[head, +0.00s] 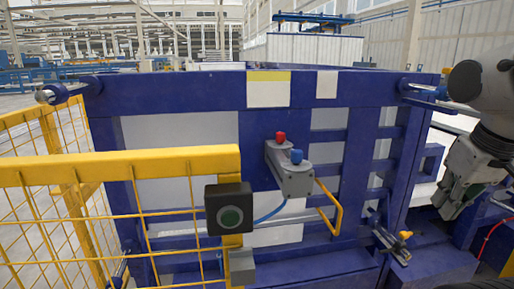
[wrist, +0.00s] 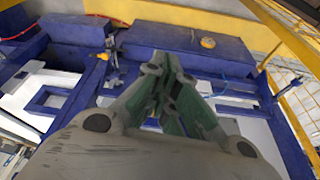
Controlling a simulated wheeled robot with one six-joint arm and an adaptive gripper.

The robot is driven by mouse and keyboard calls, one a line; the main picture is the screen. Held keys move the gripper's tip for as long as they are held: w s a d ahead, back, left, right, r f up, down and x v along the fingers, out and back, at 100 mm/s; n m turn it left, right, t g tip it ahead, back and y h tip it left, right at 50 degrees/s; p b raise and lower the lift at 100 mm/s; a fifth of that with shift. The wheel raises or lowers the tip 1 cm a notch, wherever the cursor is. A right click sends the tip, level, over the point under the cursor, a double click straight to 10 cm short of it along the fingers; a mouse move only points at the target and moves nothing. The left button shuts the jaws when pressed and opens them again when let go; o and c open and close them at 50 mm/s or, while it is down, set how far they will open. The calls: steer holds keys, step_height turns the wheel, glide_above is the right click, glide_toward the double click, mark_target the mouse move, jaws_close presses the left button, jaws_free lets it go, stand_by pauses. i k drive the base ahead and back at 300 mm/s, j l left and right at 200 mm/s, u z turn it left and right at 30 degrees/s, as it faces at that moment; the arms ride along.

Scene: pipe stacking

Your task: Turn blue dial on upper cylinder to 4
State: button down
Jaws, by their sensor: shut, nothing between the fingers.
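A blue knob (head: 297,157) sits on a grey box (head: 292,178) fixed to the front of the blue frame, below and right of a red knob (head: 280,137). No numbers are readable on it. A small metal cylinder (head: 425,89) with blue fittings is mounted at the frame's upper right corner; no dial or scale can be made out there. My gripper (head: 448,205) is at the far right, below that cylinder and well apart from the grey box. It is shut and empty; its green fingers (wrist: 172,92) are together in the wrist view.
A lower cylinder with a yellow knob (head: 406,235) is at lower right. The blue frame (head: 180,88) spans the middle.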

mark_target(297, 155)
steer(key=j+z, duration=0.3)
steer(key=z, duration=0.15)
steer(key=k+j+z, duration=0.1)
steer(key=j+z, duration=0.2)
steer(key=z, duration=0.15)
